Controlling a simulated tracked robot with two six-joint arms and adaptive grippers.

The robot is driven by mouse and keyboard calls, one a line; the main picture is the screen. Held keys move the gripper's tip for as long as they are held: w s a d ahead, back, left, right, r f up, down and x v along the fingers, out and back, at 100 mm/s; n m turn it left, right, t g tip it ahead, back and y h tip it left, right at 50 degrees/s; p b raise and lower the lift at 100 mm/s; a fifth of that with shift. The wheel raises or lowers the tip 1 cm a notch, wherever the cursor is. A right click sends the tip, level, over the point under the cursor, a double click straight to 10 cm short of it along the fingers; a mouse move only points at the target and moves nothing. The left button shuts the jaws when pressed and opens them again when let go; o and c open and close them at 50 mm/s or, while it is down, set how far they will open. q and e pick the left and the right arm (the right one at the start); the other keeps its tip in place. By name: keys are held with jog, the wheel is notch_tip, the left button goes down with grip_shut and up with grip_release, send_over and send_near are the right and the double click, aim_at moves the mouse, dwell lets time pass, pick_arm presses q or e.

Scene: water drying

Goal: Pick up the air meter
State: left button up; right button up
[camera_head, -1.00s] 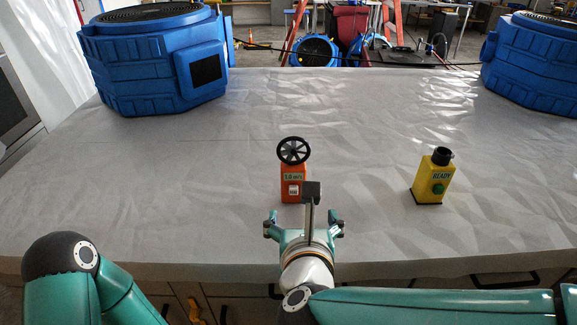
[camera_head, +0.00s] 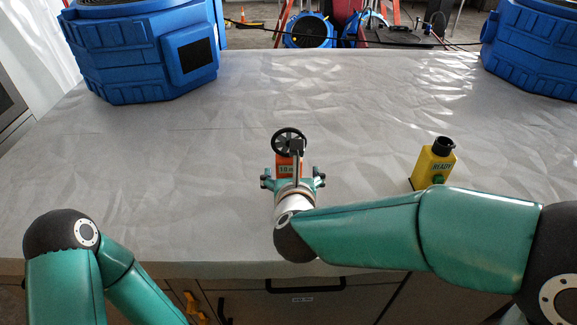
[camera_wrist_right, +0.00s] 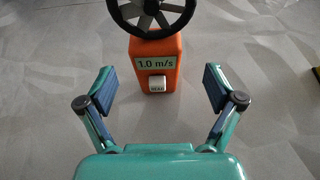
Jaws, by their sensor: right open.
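The air meter (camera_head: 284,169) is an orange box with a black fan wheel on top. It stands upright on the grey table in the head view, partly hidden by my right gripper (camera_head: 293,178). In the right wrist view the air meter (camera_wrist_right: 155,62) shows a display reading 1.0 m/s and a white button below it. My right gripper (camera_wrist_right: 158,88) is open there, one finger on each side of the meter's lower front, with gaps on both sides. The meter looks a little beyond the fingertips. My left arm is at the lower left; its gripper is out of view.
A yellow bottle-like device (camera_head: 433,163) marked READY stands to the right on the table (camera_head: 150,190). Large blue machines stand at the back left (camera_head: 140,50) and back right (camera_head: 535,45). The table around the meter is clear.

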aim_at(289, 167)
jog(key=p+x, duration=0.2)
jog(key=x, duration=0.2)
jog(key=shift+w+a, duration=0.2)
jog(key=shift+w, duration=0.05)
jog(key=shift+w+f, duration=0.25)
jog(key=shift+w, duration=0.2)
jog(key=c, duration=1.4)
jog(key=shift+c, duration=0.2)
jog(key=shift+r, duration=0.15)
notch_tip(289, 167, up, 20)
jog(key=p, duration=0.3)
jog(key=shift+f, duration=0.2)
notch_tip(289, 167, down, 19)
jog(key=b, duration=1.8)
jog(key=shift+f, duration=0.1)
